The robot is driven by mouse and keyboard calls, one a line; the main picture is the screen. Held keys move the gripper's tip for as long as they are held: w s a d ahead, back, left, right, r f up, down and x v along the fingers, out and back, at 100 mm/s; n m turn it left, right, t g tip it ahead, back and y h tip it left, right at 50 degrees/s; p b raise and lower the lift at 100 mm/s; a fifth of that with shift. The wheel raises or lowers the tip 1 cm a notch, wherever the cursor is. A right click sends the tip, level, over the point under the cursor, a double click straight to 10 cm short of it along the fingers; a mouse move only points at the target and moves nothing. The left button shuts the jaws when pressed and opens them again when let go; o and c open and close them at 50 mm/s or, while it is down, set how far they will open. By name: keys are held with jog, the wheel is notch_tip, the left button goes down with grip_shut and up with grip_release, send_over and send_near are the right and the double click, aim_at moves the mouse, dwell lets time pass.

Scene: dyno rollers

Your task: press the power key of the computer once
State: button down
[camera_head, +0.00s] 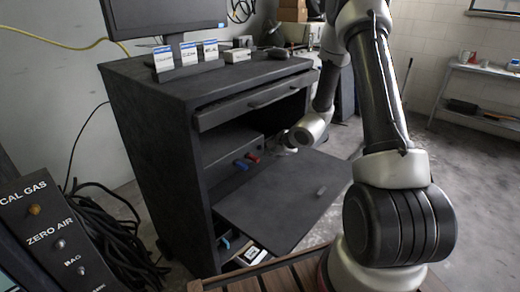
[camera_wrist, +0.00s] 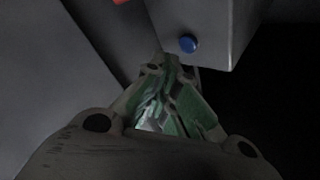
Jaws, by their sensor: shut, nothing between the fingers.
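The computer appears to be the dark box (camera_head: 228,150) inside the open cabinet. A blue button (camera_head: 241,164) and a red button (camera_head: 253,157) stick out at its front. In the wrist view the blue button (camera_wrist: 187,43) is on the grey box face (camera_wrist: 212,22), just beyond and right of my fingertips. The red button (camera_wrist: 122,2) is cut by the top edge. I cannot tell which button is the power key. My gripper (camera_wrist: 163,68) is shut and empty. In the head view my gripper (camera_head: 284,147) is in front of the cabinet opening, right of the buttons; contact is not visible.
The cabinet's lowered dark panel (camera_head: 275,205) with a small handle juts out below my gripper. A monitor (camera_head: 165,14) and small boxes (camera_head: 187,53) stand on the cabinet top. Cables (camera_head: 120,240) lie at the left.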

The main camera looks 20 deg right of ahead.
aim_at(280, 163)
jog(key=shift+s+d, duration=0.35)
jog(key=shift+s, duration=0.3)
jog(key=shift+s+d, duration=0.35)
jog(key=shift+s, duration=0.25)
jog(key=shift+s+d, duration=0.35)
jog(key=shift+s, duration=0.3)
jog(key=s+a+r+n+g+y, duration=0.1)
jog(key=s+a+r+n+y, duration=0.2)
jog(key=r, duration=0.4)
jog(key=s+a+r+n+g, duration=0.1)
jog(key=s+a+r+n, duration=0.3)
jog(key=s+r, duration=0.15)
jog(key=s+a+r+n+y, duration=0.2)
jog(key=s+a+r+n, duration=0.15)
jog(key=r, duration=0.35)
jog(key=s+d+r+n+g+h, duration=0.1)
jog(key=s+r+n, duration=0.2)
jog(key=s, duration=0.3)
jog(key=s+d+r+n+g+h, duration=0.1)
jog(key=s+r+n+g, duration=0.15)
jog(key=s, duration=0.35)
jog(key=s+d+r+n+t+h, duration=0.1)
jog(key=s+d+r+n+h, duration=0.3)
jog(key=s+d, duration=0.5)
jog(key=shift+s+d+r+h, duration=0.2)
jog(key=shift+d+r+h, duration=0.6)
jog(key=shift+h, duration=0.1)
